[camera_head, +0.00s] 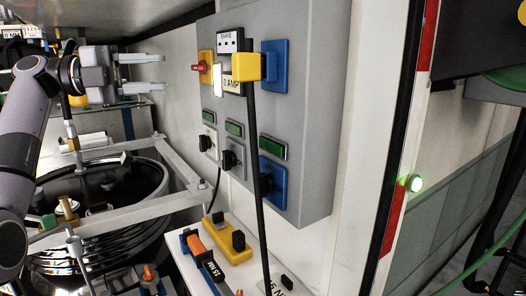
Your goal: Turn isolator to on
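A red rotary handle on a yellow plate (205,68), which looks like the isolator, sits at the upper left of a grey control box (310,110). The red handle (199,67) looks roughly level in the picture; its on or off marking is too small to read. My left gripper (142,72) is left of the handle, at about its height. Its two pale fingers are spread apart with nothing between them, and they point right towards the box. A gap shows in the picture between the fingertips and the handle. My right gripper is not in view.
A yellow plug (247,66) with a hanging black cable (256,160) is on the box beside the isolator. Black knobs (206,143) and green labels are below. A metal frame (130,207) and round tank (100,185) lie under my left arm. A white shelf (248,275) holds tools.

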